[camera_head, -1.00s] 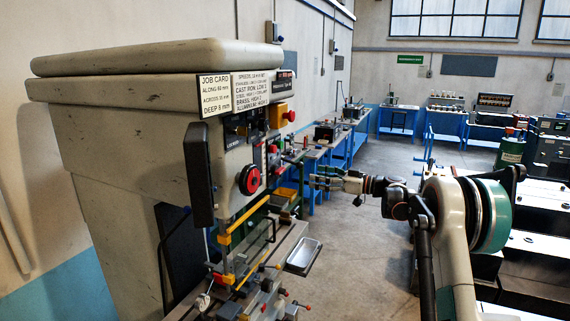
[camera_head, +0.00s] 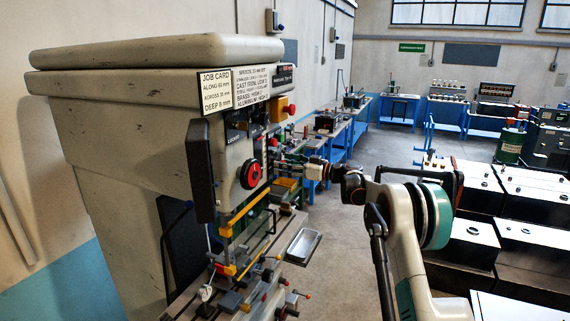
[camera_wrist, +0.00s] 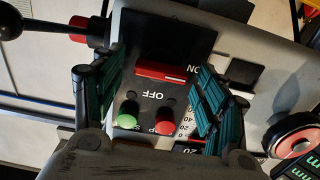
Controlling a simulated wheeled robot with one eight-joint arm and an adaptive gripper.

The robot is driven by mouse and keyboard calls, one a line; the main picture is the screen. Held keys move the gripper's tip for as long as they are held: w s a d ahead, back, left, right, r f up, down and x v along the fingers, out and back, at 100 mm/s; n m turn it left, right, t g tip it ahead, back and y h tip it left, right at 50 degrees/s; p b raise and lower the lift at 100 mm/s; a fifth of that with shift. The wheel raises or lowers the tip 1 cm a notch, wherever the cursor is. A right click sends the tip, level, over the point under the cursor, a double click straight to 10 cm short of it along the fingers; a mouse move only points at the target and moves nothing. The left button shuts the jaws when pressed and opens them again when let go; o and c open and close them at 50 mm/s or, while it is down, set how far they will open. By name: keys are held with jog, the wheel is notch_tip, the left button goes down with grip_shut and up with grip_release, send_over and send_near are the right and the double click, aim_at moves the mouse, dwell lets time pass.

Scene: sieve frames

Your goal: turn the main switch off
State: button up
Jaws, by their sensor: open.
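The main switch, a red bar handle (camera_wrist: 162,73) on a black plate, shows in the wrist view. The bar lies across the picture, with its right end by the "ON" mark; "OFF" is printed upside down below it. My gripper (camera_wrist: 160,84) is open, with one teal-padded finger to each side of the switch. I see no contact with the handle. In the head view my gripper (camera_head: 290,162) is at the right side of the machine's head, and the switch cannot be made out there.
A green button (camera_wrist: 126,121) and a red button (camera_wrist: 164,127) sit close below the switch, between the fingers. A red-ringed knob (camera_wrist: 291,142) is at the right, and a black-knobbed lever (camera_wrist: 45,27) at the upper left. A metal tray (camera_head: 303,246) juts out below.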

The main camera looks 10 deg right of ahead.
jog(key=shift+w+a, duration=0.1)
jog(key=shift+c, duration=0.6)
jog(key=c, duration=0.9)
jog(key=shift+b, duration=0.3)
jog(key=m+b, duration=0.4)
jog(key=m, duration=0.5)
jog(key=m+b, duration=0.4)
jog(key=m, duration=0.4)
jog(key=shift+w+f+m, duration=0.15)
jog(key=shift+f+m, duration=0.05)
jog(key=shift+m, duration=0.2)
jog(key=shift+c, duration=0.3)
jog(key=o, duration=1.1)
jog(key=shift+d, duration=0.2)
